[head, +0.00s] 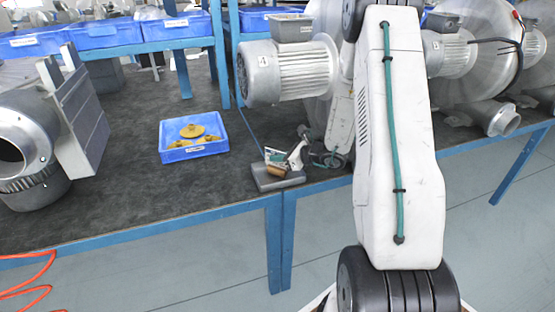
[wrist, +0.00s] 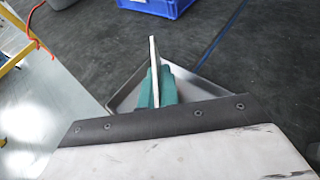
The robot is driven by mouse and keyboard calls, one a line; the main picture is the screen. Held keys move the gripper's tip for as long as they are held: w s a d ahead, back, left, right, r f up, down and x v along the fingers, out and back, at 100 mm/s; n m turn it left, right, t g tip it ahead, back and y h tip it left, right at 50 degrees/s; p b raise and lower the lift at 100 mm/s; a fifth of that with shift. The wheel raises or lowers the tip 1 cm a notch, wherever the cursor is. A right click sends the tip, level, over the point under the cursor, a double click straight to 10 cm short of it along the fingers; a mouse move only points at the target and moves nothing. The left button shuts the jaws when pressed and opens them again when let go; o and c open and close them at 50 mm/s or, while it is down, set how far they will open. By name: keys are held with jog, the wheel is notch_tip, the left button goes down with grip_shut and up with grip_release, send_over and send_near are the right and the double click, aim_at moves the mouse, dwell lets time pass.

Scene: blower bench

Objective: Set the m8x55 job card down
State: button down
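In the wrist view, my gripper (wrist: 156,92) has teal fingers on both sides of a thin, pale card (wrist: 153,60), seen nearly edge-on. I take it to be the m8x55 job card; its print cannot be read. The fingers appear shut on it. A shallow grey metal tray (wrist: 122,90) shows behind and around the fingers, partly hidden by them. In the head view, my gripper (head: 284,158) is low over the grey tray (head: 264,184) near the bench's front edge. Whether the card touches the tray cannot be told.
A blue bin (head: 178,155) with yellow-brown parts stands left of the tray. A large grey blower housing (head: 30,130) is at far left. The dark bench top (head: 130,195) is clear between them.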

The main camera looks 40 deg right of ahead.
jog(key=shift+f, duration=0.3)
jog(key=shift+f, duration=0.2)
jog(key=c, duration=1.6)
grip_release()
jog(key=shift+c, duration=0.2)
